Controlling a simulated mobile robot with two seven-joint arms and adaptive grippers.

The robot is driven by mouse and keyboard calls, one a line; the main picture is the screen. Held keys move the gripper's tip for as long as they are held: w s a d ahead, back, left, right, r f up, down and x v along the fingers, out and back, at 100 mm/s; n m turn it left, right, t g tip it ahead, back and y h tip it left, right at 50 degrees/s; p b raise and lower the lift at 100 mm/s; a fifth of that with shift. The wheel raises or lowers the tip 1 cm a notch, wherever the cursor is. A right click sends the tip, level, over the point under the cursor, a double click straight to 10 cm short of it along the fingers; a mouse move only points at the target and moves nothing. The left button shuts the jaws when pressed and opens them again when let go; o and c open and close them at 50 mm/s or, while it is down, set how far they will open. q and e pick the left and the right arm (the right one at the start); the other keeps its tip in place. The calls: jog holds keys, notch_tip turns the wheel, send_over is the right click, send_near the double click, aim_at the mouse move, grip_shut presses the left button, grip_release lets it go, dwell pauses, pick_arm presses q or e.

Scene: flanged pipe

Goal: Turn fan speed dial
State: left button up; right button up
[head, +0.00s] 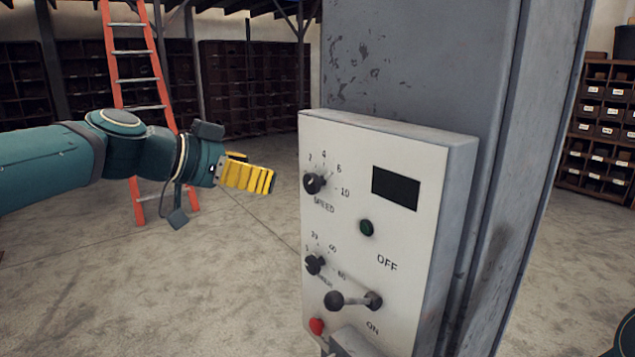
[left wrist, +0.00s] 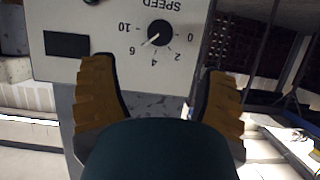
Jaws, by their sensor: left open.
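The fan speed dial (head: 314,183) is a black knob marked SPEED at the upper left of the white control panel (head: 345,150). It also shows upside down near the top of the left wrist view (left wrist: 160,33), its white pointer line towards the lower left, near the 6. My left gripper (head: 268,180) has yellow ridged fingers and hangs in the air left of the panel, apart from the dial. In the left wrist view its fingers (left wrist: 163,70) are spread wide with nothing between them, and the dial lies beyond the gap. My right gripper is not in view.
Below the dial are a second black knob (head: 315,264), a grey lever (head: 352,300) and a red button (head: 317,326). A green button (head: 366,227) and dark display (head: 396,188) are to the right. An orange ladder (head: 138,80) stands behind my left arm. The floor left of the panel is clear.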

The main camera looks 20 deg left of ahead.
aim_at(308, 184)
pick_arm(q)
jog(key=p+x, duration=0.1)
jog(key=x, duration=1.1)
jog(key=shift+w+d+f, duration=0.1)
jog(key=shift+w+f, duration=0.05)
jog(key=shift+f, duration=0.05)
jog(key=c, duration=1.2)
